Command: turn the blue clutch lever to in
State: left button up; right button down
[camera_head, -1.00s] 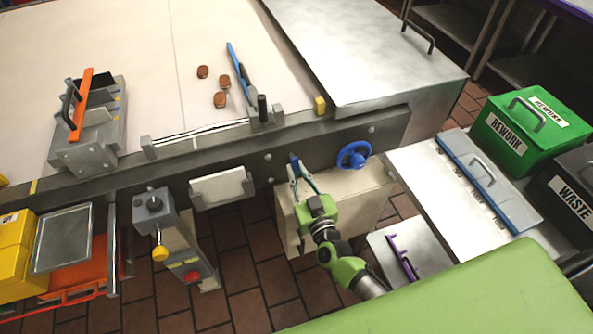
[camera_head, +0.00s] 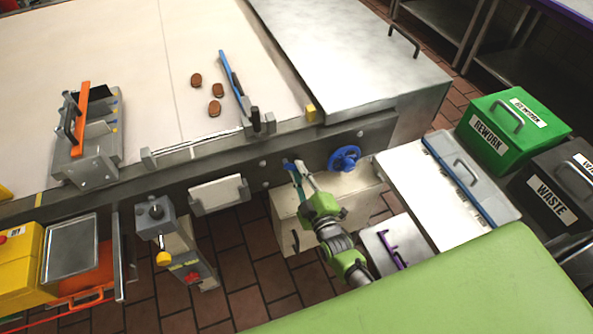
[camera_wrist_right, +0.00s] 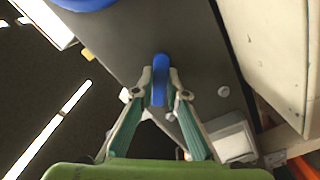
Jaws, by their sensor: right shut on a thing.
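The blue clutch lever (camera_head: 288,165) is on the front rail of the machine, left of the blue handwheel (camera_head: 344,158). My right gripper (camera_head: 297,170) is at the lever, its fingers reaching up to it from below. In the right wrist view, the blue lever (camera_wrist_right: 160,72) stands between the two fingertips of my right gripper (camera_wrist_right: 161,90), which are shut on it. The fingers cover part of the lever in the head view. No in or out mark can be read beside it. My left gripper is not in view.
A cream box (camera_head: 345,195) sits under the rail behind my right gripper. The handwheel is close to its right. A grey control post (camera_head: 157,215) with a yellow knob stands to the left. The white-topped table (camera_head: 415,185) is at the right.

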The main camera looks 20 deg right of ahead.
jog(key=shift+d+r+n, duration=0.1)
jog(key=shift+r+n, duration=0.1)
jog(key=shift+n, duration=0.6)
jog(key=c, duration=2)
grip_release()
jog(key=s, duration=1.2)
jog(key=shift+d, duration=0.25)
